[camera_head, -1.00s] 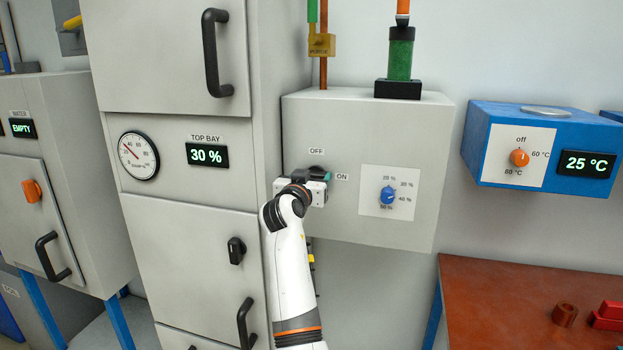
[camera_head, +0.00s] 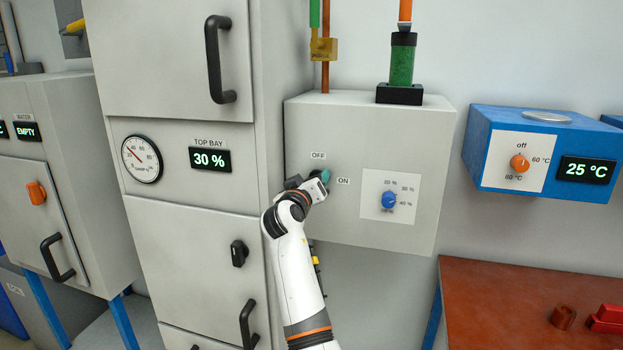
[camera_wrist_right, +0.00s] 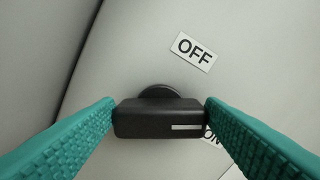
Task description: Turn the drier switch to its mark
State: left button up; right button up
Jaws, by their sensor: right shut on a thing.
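The drier switch (camera_wrist_right: 155,119) is a black bar handle on a round base, on the front of a grey box. In the right wrist view it lies between both teal fingers of my right gripper (camera_wrist_right: 160,120), which is shut on its two ends. A white line on the handle points to the right finger, between the OFF label (camera_wrist_right: 194,51) and the ON label (camera_wrist_right: 211,137). The ON label is partly hidden by that finger. In the head view my right gripper (camera_head: 323,178) covers most of the switch. My left gripper is not in view.
The grey box (camera_head: 350,130) carries a blue dial (camera_head: 389,200) to the right of the switch. A tall grey cabinet (camera_head: 180,240) with black handles stands close on the left. A blue unit (camera_head: 480,150) with an orange knob is at the right, above a red-brown table (camera_head: 500,300).

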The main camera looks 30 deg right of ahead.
jog(key=n+p, duration=0.7)
jog(key=n, duration=0.4)
jog(key=shift+w+f+n, duration=0.1)
jog(key=shift+f+n, duration=0.05)
jog(key=shift+n, duration=0.25)
dwell(0.3)
jog(key=o, duration=0.9)
jog(key=shift+d, duration=0.1)
jog(key=shift+o, duration=0.4)
jog(key=shift+d+f, duration=0.15)
jog(key=shift+f, duration=0.05)
jog(key=b+v, duration=0.3)
jog(key=v, duration=0.9)
